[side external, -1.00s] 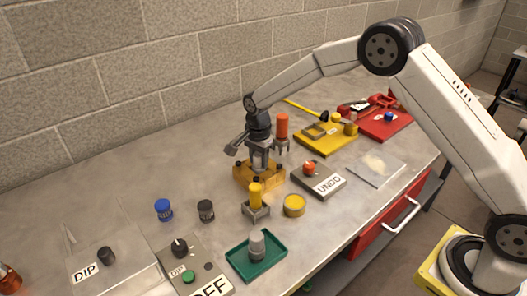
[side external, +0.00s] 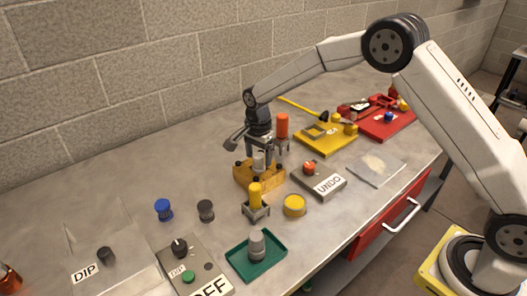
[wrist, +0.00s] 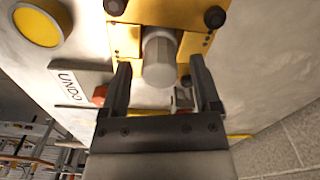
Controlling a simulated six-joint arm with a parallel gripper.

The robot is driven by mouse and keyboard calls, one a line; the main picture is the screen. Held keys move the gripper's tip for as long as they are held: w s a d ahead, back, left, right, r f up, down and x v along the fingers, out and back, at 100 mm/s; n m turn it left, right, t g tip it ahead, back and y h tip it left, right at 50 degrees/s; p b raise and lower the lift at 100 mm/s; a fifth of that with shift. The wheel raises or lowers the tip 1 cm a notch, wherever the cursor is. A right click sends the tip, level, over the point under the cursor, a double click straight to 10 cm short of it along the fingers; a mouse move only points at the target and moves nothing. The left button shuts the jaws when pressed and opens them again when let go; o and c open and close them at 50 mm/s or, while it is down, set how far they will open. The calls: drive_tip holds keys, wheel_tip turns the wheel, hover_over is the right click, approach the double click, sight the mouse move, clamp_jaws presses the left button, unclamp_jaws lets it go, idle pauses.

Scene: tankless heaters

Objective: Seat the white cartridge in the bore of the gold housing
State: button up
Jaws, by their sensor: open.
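The gold housing (side external: 244,174) sits on the bench, with dark bolts at its corners; it also shows at the top of the wrist view (wrist: 126,42). The white cartridge (side external: 259,162) stands upright at the middle of the housing, its upper part sticking out above the top face. It also shows in the wrist view (wrist: 160,52). Its lower end is hidden, so I cannot tell how deep it sits in the bore. My gripper (side external: 261,148) is above the housing, its open fingers on either side of the cartridge's top with gaps between.
A yellow-topped post in a grey holder (side external: 255,198), a yellow round tin (side external: 294,205) and the UNDO box (side external: 320,181) stand close in front of the housing. An orange cylinder (side external: 282,126) stands behind. A green tray (side external: 270,265) holds a grey piece.

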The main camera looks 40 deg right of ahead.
wheel_tip(320, 180, up, 11)
drive_tip(key=shift+f, duration=0.15)
idle(0.4)
idle(0.5)
drive_tip(key=s+d+f+n+t, duration=0.1)
drive_tip(key=s+d+f+n, duration=0.1)
drive_tip(key=s+n, duration=0.5)
drive_tip(key=s+d+f+n+t, duration=0.1)
drive_tip(key=s+d+f+n, duration=0.2)
drive_tip(key=s+n, duration=0.5)
drive_tip(key=s+d, duration=0.1)
drive_tip(key=s, duration=1)
drive_tip(key=shift+f+t, duration=0.15)
drive_tip(key=shift+t, duration=0.15)
drive_tip(key=shift+o, duration=0.3)
drive_tip(key=shift+w, duration=0.1)
